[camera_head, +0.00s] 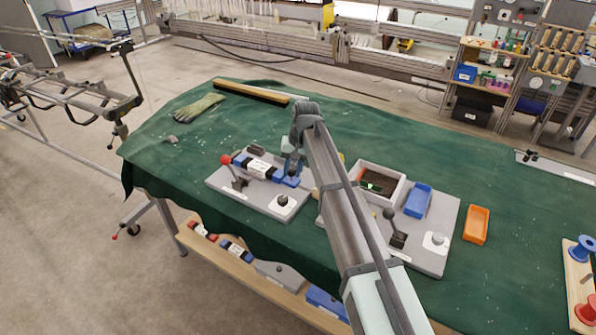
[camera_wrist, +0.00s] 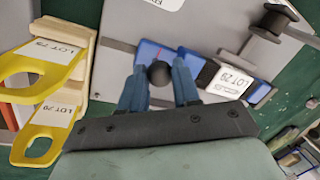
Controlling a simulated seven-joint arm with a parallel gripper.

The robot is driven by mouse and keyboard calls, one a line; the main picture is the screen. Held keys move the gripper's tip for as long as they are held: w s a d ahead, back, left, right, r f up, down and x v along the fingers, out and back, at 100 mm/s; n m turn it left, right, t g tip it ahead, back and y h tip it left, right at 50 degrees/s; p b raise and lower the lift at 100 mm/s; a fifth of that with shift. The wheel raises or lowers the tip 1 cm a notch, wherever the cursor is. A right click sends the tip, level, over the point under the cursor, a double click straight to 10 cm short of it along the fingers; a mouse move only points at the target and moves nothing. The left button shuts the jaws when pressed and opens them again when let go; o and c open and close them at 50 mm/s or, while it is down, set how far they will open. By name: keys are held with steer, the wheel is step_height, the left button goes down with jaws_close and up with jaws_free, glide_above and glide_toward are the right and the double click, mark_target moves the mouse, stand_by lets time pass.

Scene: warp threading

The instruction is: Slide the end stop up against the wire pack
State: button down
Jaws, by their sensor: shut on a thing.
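The end stop (camera_wrist: 148,50) is a blue piece with a black knob (camera_wrist: 160,73) in the wrist view. My gripper (camera_wrist: 159,78) has one blue finger on each side of the knob and is shut on it. The wire pack (camera_wrist: 229,82), black with a white LOT 29 label, lies to the right of the fingers.
A red-knobbed lever (camera_head: 226,160) stands at the pack's left. A second grey plate (camera_head: 443,218) to the right carries a box, a blue tray (camera_head: 418,200) and a lever. Yellow lot tags (camera_wrist: 50,127) lie on a wooden block at left in the wrist view.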

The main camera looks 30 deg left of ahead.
steer(key=shift+a, duration=0.5)
steer(key=c, duration=0.8)
jaws_free()
steer(key=shift+d, duration=0.1)
steer(key=shift+r, duration=0.1)
steer(key=r, duration=0.4)
steer(key=w+d+r, duration=0.1)
steer(key=r, duration=0.4)
steer(key=d+r, duration=0.1)
steer(key=r, duration=0.3)
steer(key=shift+w+d+r, duration=0.1)
steer(key=shift+w+r, duration=0.1)
